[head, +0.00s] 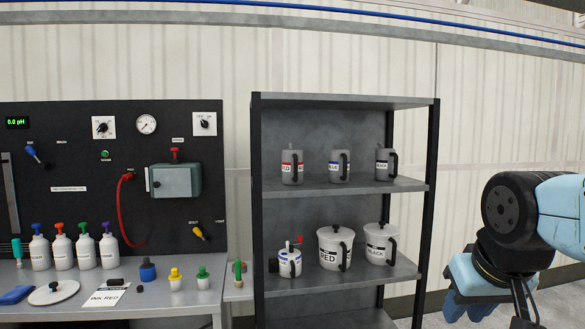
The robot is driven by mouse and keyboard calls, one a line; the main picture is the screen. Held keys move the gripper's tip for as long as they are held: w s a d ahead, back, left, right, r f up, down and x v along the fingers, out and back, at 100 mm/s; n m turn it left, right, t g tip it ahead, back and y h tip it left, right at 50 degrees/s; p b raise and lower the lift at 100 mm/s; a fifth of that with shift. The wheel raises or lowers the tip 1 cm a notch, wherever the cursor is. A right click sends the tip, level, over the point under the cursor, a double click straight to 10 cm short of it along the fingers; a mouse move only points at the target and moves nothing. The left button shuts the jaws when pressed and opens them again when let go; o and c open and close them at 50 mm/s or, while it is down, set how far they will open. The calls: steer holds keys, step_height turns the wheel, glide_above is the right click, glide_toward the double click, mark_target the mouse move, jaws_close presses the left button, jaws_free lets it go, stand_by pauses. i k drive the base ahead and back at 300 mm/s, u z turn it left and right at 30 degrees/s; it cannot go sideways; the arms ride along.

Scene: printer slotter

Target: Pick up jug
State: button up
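Three grey jugs with dark handles stand upright on the shelf unit's upper shelf: one with a red label (292,167), one with a blue label (339,167) and one with a black label (384,162). On the lower shelf are a small white blue-banded vessel (290,263) and two larger white lidded pots with dark handles, labelled RED (333,248) and BLACK (379,245). The task does not tell which one is the jug. My gripper (470,303) is at the lower right, apart from the shelf and all vessels.
The metal shelf unit (350,186) has dark posts at its corners. A bench (215,298) to its left holds several capped bottles, a white lid (54,292) and small colored stoppers. A black panel (100,180) with a red hose stands behind the bench.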

mark_target(291, 159)
steer(key=z, duration=0.1)
steer(key=i, duration=1)
steer(key=u, duration=0.1)
